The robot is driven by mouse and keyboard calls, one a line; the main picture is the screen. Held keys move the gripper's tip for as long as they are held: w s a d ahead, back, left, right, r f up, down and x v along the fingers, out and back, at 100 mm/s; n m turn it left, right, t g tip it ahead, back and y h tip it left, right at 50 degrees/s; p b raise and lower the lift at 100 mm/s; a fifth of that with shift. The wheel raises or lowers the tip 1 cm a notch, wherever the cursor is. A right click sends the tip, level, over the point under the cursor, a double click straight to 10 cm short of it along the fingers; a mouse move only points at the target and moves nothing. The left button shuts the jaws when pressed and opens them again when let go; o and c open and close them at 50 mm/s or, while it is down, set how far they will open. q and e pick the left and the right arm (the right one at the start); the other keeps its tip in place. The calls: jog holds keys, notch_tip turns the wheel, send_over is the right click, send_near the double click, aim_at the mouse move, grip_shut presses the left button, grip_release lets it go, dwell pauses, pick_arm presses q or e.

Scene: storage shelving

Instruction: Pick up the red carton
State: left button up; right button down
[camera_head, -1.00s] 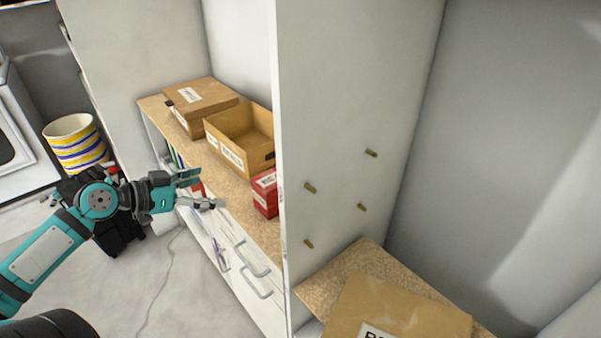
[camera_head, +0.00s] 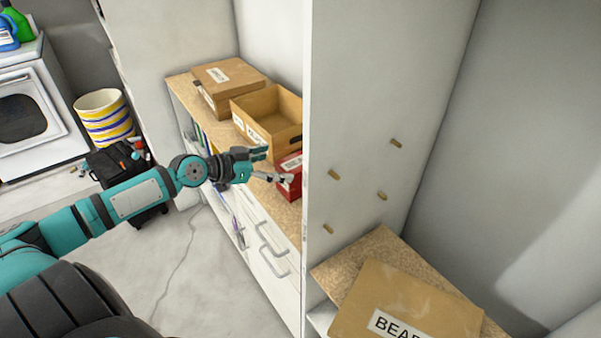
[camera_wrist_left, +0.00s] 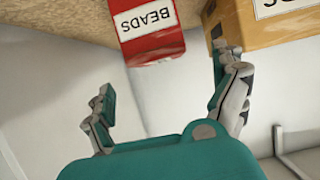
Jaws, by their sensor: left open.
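The red carton (camera_head: 290,182) sits on the speckled brown shelf, beside an open cardboard box and next to the white upright panel. In the left wrist view the red carton (camera_wrist_left: 150,28) has a white label reading BEADS and lies ahead of the fingers. My left gripper (camera_head: 275,165) is open, at the shelf's front edge, just in front of the carton. It partly covers the carton in the head view. In the left wrist view the gripper's fingers (camera_wrist_left: 165,85) are spread with nothing between them. My right gripper is not in view.
The open cardboard box (camera_head: 250,113) stands close behind the carton, and a closed box (camera_head: 222,82) lies farther back. The white panel (camera_head: 345,120) rises right of the carton. A labelled cardboard box (camera_head: 410,300) lies on the right shelf. Drawers with handles (camera_head: 272,262) are below.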

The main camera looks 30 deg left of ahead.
aim_at(290, 165)
pick_arm(q)
jog(key=shift+w+d+f, duration=0.15)
jog(key=shift+w, duration=0.25)
jog(key=shift+w+d+f+p, duration=0.1)
jog(key=shift+w+d+p, duration=0.1)
jog(key=shift+w+p, duration=0.25)
jog(key=p+x, duration=0.1)
jog(key=x, duration=0.2)
jog(key=shift+f+p, duration=0.25)
jog(key=shift+p, duration=0.05)
jog(key=shift+w+d+f, duration=0.2)
jog(key=shift+w+f, duration=0.15)
jog(key=shift+w, duration=0.05)
jog(key=shift+s, duration=0.1)
jog(key=shift+c, duration=0.6)
jog(key=c, duration=1.2)
